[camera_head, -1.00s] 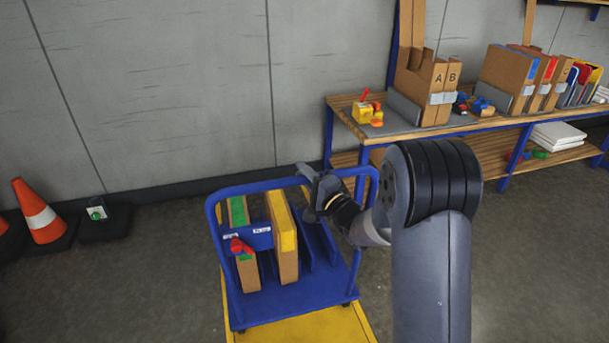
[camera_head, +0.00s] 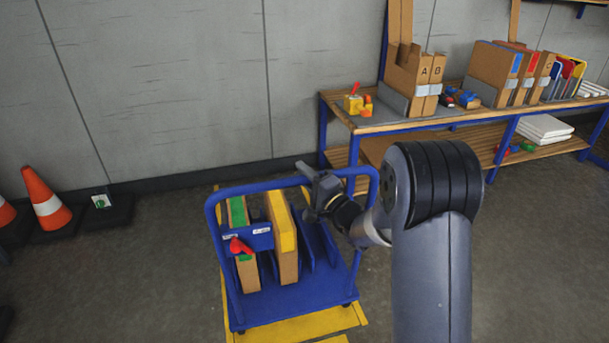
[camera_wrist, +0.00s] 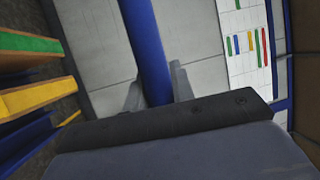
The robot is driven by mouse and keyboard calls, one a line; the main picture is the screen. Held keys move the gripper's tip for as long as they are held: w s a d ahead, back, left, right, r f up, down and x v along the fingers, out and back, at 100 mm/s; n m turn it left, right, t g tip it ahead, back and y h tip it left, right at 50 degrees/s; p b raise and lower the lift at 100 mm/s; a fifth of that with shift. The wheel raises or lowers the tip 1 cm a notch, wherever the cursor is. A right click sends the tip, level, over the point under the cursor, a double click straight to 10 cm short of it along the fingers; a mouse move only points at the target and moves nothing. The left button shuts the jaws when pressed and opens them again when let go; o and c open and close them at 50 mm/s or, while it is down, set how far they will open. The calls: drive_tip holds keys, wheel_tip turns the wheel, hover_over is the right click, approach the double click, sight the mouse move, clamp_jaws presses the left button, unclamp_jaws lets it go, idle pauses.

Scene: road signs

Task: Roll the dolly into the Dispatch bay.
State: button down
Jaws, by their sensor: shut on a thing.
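The blue dolly (camera_head: 300,301) stands on the floor in front of me, with yellow floor marking (camera_head: 310,326) under and before it. It carries a green-edged cardboard panel (camera_head: 247,273) and a yellow-edged one (camera_head: 287,262), upright in blue slots. A red clamp-like piece (camera_head: 240,246) sits at the front of the rack. My gripper (camera_head: 312,190) is at the dolly's blue handle bar; the wrist view shows its fingers (camera_wrist: 153,90) on both sides of the blue tube (camera_wrist: 148,50), shut on it. No Dispatch label is readable.
Orange cones (camera_head: 46,200) stand at the left by the grey wall. Floor left of the dolly is clear.

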drive_tip(key=c, duration=1.2)
unclamp_jaws()
drive_tip(key=v, duration=1)
drive_tip(key=shift+s+d, duration=0.25)
drive_tip(key=shift+f, duration=0.1)
drive_tip(key=x, duration=1.1)
drive_tip(key=shift+w, duration=0.2)
